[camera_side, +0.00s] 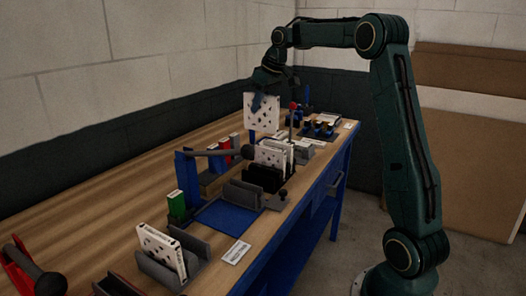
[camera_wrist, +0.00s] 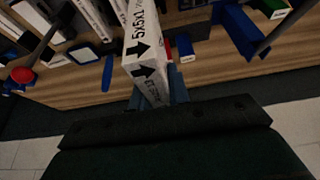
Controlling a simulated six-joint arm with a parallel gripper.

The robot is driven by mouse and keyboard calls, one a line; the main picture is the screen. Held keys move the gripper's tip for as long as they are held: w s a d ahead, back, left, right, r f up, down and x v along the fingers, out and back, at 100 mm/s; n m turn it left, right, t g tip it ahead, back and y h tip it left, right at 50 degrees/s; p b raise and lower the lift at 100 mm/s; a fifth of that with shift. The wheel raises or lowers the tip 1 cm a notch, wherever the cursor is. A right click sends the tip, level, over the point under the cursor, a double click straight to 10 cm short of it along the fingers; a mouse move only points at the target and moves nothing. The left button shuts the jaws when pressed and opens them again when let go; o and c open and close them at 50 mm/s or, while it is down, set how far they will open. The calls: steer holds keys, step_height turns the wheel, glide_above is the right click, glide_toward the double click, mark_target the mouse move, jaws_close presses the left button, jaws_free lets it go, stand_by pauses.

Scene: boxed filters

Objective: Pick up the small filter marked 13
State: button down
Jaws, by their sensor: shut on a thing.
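My gripper (camera_side: 264,97) is shut on a white boxed filter (camera_side: 261,117) with dark spots on its face. It holds the filter upright above the bench. In the wrist view the held filter (camera_wrist: 148,58) shows a white edge with black arrows and the print "5x5x1". The blue fingers (camera_wrist: 158,98) are partly hidden behind it. I cannot read a 13 on it. More white filters (camera_side: 273,157) stand in a dark holder below and to the right. Another spotted filter (camera_side: 161,247) leans in a grey holder (camera_side: 195,246) near the front.
A blue post (camera_side: 187,178) with a dark arm ending in a ball stands on the wooden bench (camera_side: 110,212). A green box (camera_side: 177,205) is beside it. A red-knobbed lever (camera_side: 293,105) is close to the held filter.

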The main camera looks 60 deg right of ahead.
steer(key=shift+r, duration=0.4)
steer(key=shift+a, duration=0.1)
stand_by(0.3)
